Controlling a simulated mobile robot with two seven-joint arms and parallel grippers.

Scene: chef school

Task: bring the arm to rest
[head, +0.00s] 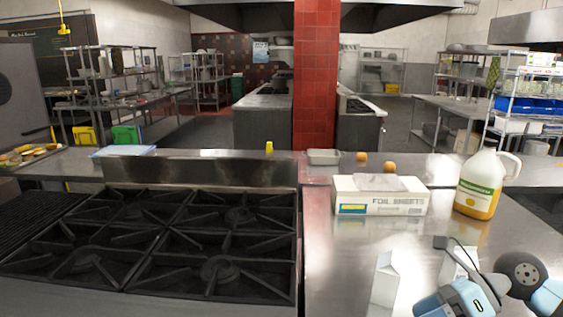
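My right arm comes in at the bottom right, over the steel counter (335,262). Its blue and white links and a dark round joint show. A dark grey piece, which looks like part of my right gripper (441,243), shows at the arm's far end. I cannot make out both fingers or whether it holds anything. A white carton (386,281) stands left of the arm. A second white carton (459,261) is partly hidden behind the arm. My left arm and gripper are not in view.
A foil sheets box (381,208) and a jug of orange liquid (479,186) stand on the counter. A metal pan (324,157) and two round orange items sit farther back. A black gas stove (190,232) fills the left, and a red tiled pillar (315,80) rises behind.

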